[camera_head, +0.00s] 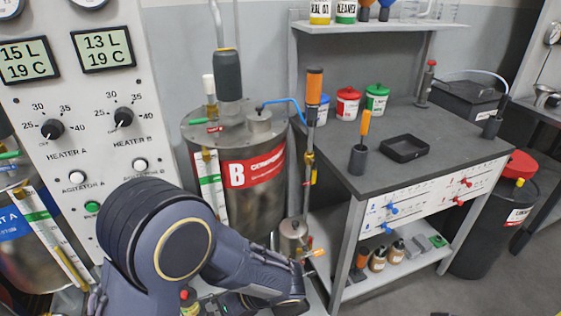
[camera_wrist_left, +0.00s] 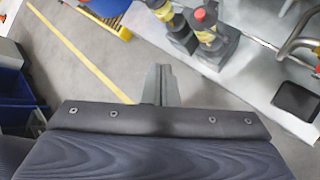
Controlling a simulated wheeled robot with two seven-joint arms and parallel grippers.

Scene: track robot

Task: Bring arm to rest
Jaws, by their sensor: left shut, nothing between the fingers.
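My left arm (camera_head: 170,240) comes in from the lower left of the head view, dark blue-grey, bent at a large round joint. It reaches right in front of tank B, and its far end is at the bottom edge. The fingers cannot be made out there. In the left wrist view my left gripper (camera_wrist_left: 160,72) shows as two grey fingers pressed together with nothing between them. Open floor lies beyond and to the left of the fingertips. My right gripper is in neither view.
Steel tank B (camera_head: 255,185) and the heater panel (camera_head: 85,100) stand behind the arm. A grey workbench (camera_head: 420,135) is to the right.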

